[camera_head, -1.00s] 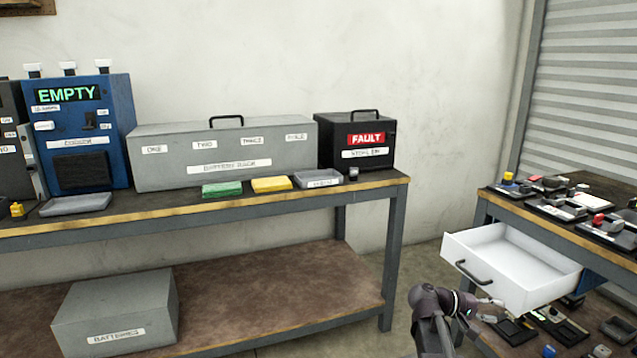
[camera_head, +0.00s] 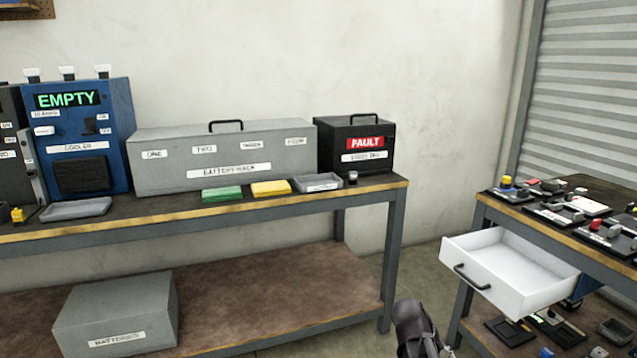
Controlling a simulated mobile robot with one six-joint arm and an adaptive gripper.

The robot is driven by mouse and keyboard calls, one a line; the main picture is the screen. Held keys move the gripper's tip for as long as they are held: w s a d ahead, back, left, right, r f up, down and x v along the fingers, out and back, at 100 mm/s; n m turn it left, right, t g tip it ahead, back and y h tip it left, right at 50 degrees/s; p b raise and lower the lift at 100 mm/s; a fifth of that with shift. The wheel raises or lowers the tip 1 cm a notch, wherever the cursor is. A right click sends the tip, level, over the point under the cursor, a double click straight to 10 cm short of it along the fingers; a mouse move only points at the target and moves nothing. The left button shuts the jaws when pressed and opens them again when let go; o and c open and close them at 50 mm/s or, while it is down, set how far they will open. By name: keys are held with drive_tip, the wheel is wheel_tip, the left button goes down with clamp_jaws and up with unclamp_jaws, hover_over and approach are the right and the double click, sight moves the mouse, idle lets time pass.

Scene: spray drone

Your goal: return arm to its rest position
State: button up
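My arm (camera_head: 415,325) shows only as a short dark piece at the bottom edge of the head view, right of centre. It stands in front of the gap between the long workbench and the right-hand table. My gripper cannot be made out in this view, so whether it holds anything is hidden. The arm is apart from the open white drawer (camera_head: 513,272) to its right.
The white drawer juts out from the right-hand table (camera_head: 595,243). The long workbench (camera_head: 300,204) carries a blue cooler (camera_head: 100,125) reading EMPTY, a grey battery rack (camera_head: 220,160) and a black FAULT box (camera_head: 356,143). Floor (camera_head: 425,262) shows between the tables.

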drive_tip(key=s+a+y+p, duration=0.1)
drive_tip(key=s+a+y, duration=0.15)
drive_tip(key=a, duration=0.45)
drive_tip(key=s+a+y+p, duration=0.1)
drive_tip(key=s+a+y, duration=0.1)
drive_tip(key=a+y, duration=0.35)
wheel_tip(320, 180, up, 36)
drive_tip(key=h+p, duration=0.1)
drive_tip(key=p, duration=3.6)
drive_tip(key=shift+a+r, duration=0.2)
drive_tip(key=shift+a, duration=0.25)
drive_tip(key=shift+d, duration=0.1)
